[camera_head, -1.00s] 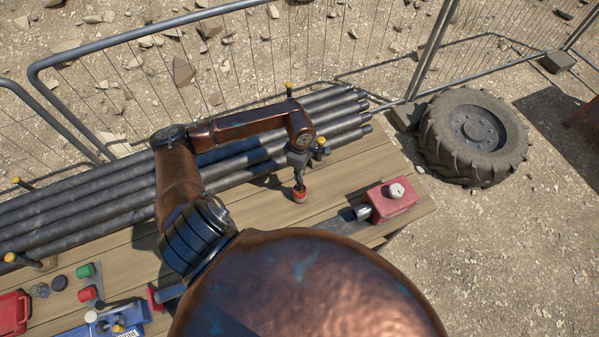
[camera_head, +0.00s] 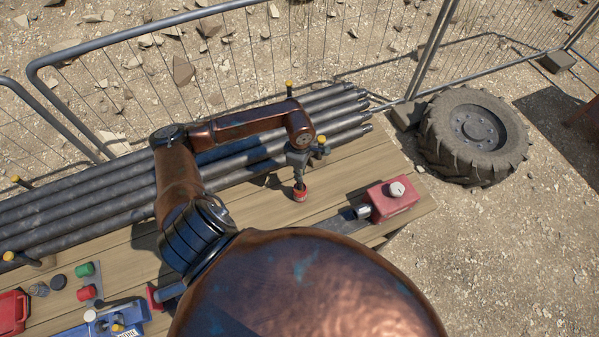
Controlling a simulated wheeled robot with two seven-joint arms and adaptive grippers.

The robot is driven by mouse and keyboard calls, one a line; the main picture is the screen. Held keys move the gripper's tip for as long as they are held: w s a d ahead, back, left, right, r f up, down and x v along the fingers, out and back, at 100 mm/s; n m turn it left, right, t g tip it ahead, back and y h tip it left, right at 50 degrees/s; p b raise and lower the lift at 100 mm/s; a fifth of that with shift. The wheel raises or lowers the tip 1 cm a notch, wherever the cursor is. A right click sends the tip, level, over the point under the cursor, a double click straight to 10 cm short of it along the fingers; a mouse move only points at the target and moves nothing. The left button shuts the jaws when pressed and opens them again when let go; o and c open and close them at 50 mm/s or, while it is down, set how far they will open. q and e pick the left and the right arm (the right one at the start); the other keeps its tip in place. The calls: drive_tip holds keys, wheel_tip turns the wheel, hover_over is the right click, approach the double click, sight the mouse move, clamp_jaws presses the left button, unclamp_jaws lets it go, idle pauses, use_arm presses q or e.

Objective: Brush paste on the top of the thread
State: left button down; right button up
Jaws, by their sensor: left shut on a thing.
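My left gripper (camera_head: 299,180) points down over the right half of the wooden bench and is shut. At its tip is a small red thing (camera_head: 300,195), low over the planks or touching them; I cannot tell which. It is too small to tell whether it is a pot or part of a brush. A short grey metal end (camera_head: 362,212) shows beside a red block with a white knob (camera_head: 393,200), right of the gripper and apart from it. I cannot make out a thread or paste on it. My right gripper is not in view.
Several dark pipes (camera_head: 90,206) lie along the bench's back between yellow-topped posts. Green (camera_head: 85,269) and red cups, a blue tray (camera_head: 118,318) and a red case (camera_head: 12,312) are at lower left. Bare planks surround the gripper.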

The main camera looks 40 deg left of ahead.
use_arm(q)
drive_tip(key=shift+f, duration=0.2)
idle(0.4)
drive_tip(key=shift+b, duration=0.45)
idle(0.5)
drive_tip(key=shift+s+f, duration=0.1)
idle(0.7)
